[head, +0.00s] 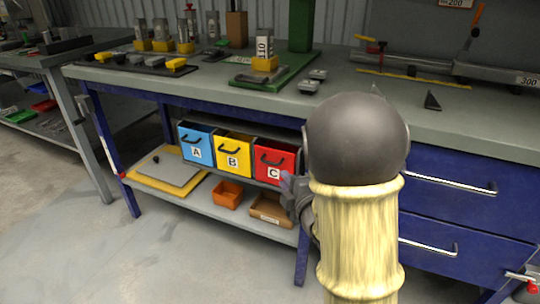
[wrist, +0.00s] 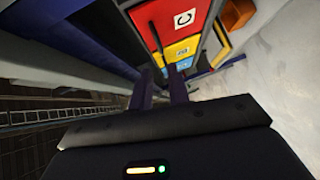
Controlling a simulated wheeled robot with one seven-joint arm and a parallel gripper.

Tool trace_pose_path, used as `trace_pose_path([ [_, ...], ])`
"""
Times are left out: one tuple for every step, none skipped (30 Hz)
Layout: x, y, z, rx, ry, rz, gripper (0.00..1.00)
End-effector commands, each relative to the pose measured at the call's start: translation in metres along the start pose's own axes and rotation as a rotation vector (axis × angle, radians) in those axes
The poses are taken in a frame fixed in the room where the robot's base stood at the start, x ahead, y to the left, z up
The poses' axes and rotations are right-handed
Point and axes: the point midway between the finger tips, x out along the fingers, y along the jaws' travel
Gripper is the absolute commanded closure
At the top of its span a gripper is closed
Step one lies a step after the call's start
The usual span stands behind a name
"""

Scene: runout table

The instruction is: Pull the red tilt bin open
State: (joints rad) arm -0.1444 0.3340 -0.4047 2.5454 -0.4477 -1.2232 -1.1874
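The red tilt bin (head: 265,171) bears a C label and a dark handle. It sits at the right end of a row of three bins under the bench and looks shut. In the wrist view the red bin (wrist: 203,12) is at the top, turned on its side. My gripper (wrist: 160,74) shows two dark fingers spread apart with nothing between them. In the head view my gripper (head: 292,187) is just right of the red bin, partly hidden by my arm. I cannot tell whether it touches the bin.
The yellow bin B (head: 235,142) and blue bin A (head: 186,137) stand left of the red one. An orange tray (head: 228,195) and a cardboard box (head: 270,212) lie on the shelf below. Blue drawers (head: 460,215) are at right. Open floor (head: 100,255) lies in front.

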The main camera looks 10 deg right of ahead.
Motion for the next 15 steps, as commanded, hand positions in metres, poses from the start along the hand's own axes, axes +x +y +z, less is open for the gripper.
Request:
trace_pose_path([
  [0.001, 0.003, 0.0, 0.0, -0.001, -0.004, 0.82],
  [0.009, -0.001, 0.0, -0.002, 0.001, 0.0, 0.82],
  [0.017, -0.002, 0.0, -0.003, 0.002, 0.002, 0.82],
  [0.022, -0.002, 0.0, -0.003, 0.001, 0.001, 0.82],
  [0.028, -0.002, 0.0, -0.003, 0.001, 0.002, 0.82],
  [0.035, -0.003, 0.0, -0.003, 0.002, 0.001, 0.82],
  [0.04, -0.003, 0.0, -0.003, 0.002, 0.001, 0.82],
  [0.045, -0.003, 0.0, -0.003, 0.003, 0.002, 0.82],
  [0.052, -0.003, 0.0, -0.003, 0.002, 0.0, 0.82],
  [0.058, -0.003, 0.0, -0.003, 0.002, 0.001, 0.82],
  [0.063, -0.003, 0.0, -0.002, 0.002, 0.001, 0.82],
  [0.07, -0.003, 0.0, -0.002, 0.001, 0.001, 0.82],
  [0.075, -0.002, 0.0, -0.002, 0.001, 0.002, 0.82],
  [0.081, -0.003, 0.0, -0.002, 0.001, 0.001, 0.82],
  [0.087, -0.003, 0.0, -0.002, 0.002, 0.001, 0.82],
])
